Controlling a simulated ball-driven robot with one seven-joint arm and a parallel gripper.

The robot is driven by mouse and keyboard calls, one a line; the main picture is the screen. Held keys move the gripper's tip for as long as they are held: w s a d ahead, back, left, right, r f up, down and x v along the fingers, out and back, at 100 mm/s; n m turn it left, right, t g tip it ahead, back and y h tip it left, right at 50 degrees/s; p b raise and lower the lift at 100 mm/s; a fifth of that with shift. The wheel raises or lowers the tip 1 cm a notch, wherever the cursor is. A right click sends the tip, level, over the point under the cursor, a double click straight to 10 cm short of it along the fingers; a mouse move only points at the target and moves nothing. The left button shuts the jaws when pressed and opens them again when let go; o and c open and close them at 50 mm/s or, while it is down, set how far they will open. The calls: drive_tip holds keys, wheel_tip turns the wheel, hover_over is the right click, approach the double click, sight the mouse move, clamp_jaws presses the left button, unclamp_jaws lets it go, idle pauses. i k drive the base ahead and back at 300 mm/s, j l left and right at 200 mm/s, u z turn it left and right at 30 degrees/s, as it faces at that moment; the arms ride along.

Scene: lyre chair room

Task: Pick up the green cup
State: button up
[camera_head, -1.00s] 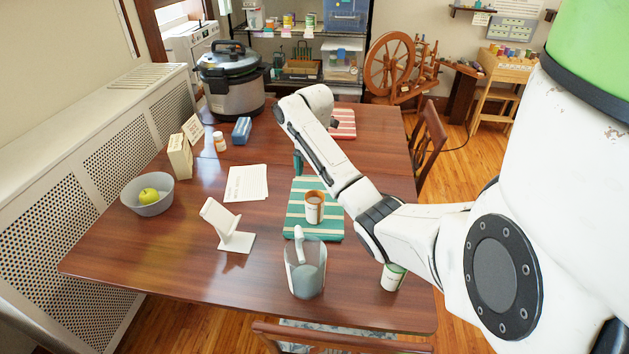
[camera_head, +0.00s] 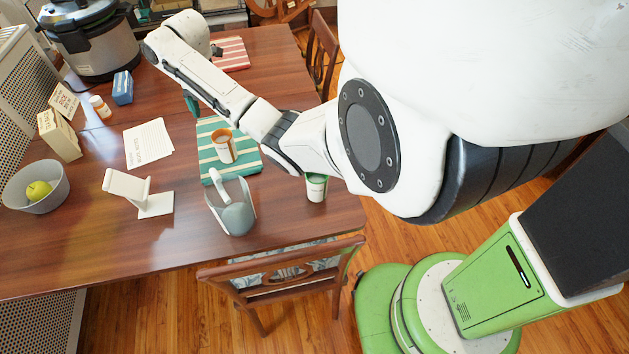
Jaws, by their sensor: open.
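The green cup (camera_head: 317,188), white with a green rim, stands upright at the table's right edge, below my arm's elbow.
An orange-brown cup (camera_head: 224,147) stands on a green striped placemat (camera_head: 249,161). A white stand (camera_head: 140,192), papers (camera_head: 148,143) and a bowl (camera_head: 37,188) lie further left. A chair (camera_head: 285,275) is at the front edge.

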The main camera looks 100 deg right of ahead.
sight(316, 183)
drive_tip(key=k, duration=1.5)
